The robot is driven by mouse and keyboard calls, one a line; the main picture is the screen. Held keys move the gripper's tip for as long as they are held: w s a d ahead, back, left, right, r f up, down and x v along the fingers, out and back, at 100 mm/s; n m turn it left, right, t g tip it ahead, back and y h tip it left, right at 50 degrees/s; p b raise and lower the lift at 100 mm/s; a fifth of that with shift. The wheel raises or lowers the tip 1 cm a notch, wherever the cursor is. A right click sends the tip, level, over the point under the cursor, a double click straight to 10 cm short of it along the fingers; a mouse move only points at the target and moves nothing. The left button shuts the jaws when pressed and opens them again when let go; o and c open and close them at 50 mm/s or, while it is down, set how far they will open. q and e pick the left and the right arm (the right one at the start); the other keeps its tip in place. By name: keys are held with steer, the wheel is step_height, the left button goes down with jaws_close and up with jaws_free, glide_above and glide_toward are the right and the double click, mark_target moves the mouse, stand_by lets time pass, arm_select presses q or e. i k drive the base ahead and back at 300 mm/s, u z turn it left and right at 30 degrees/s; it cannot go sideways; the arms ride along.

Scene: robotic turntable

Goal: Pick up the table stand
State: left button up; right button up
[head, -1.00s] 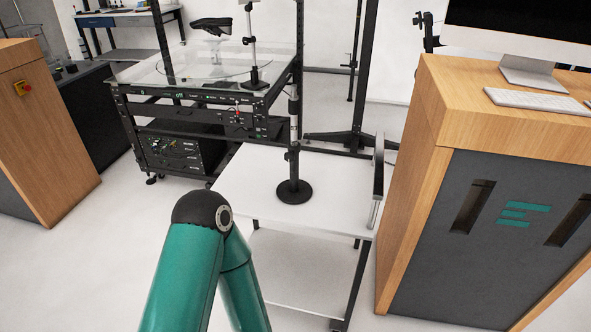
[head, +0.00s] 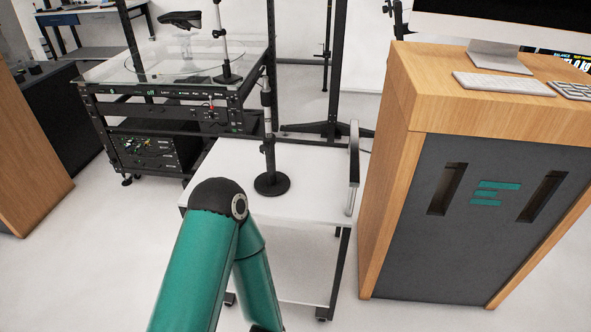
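The table stand (head: 269,152) is a thin upright pole on a round black base. It stands on the white top of a small cart (head: 314,192) in the middle of the head view. The pole is black low down and paler higher up. My teal arm comes up from the bottom, and its black elbow is in front of the cart's left front corner, apart from the stand in the picture. Neither of my grippers is in view.
A turntable rig (head: 178,95) with a glass top stands behind the cart to the left. A wooden cabinet (head: 459,197) with a monitor (head: 500,30) and keyboard (head: 503,83) is close on the right. The cart has a handle (head: 353,168) at its right. Floor is clear at left.

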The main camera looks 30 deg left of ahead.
mark_target(272, 183)
steer(key=u, duration=0.8)
steer(key=i, duration=0.15)
steer(key=z, duration=2.25)
steer(key=k, duration=0.9)
steer(key=u, duration=3.8)
steer(key=i, duration=0.1)
steer(key=z, duration=2.55)
steer(key=i, duration=0.95)
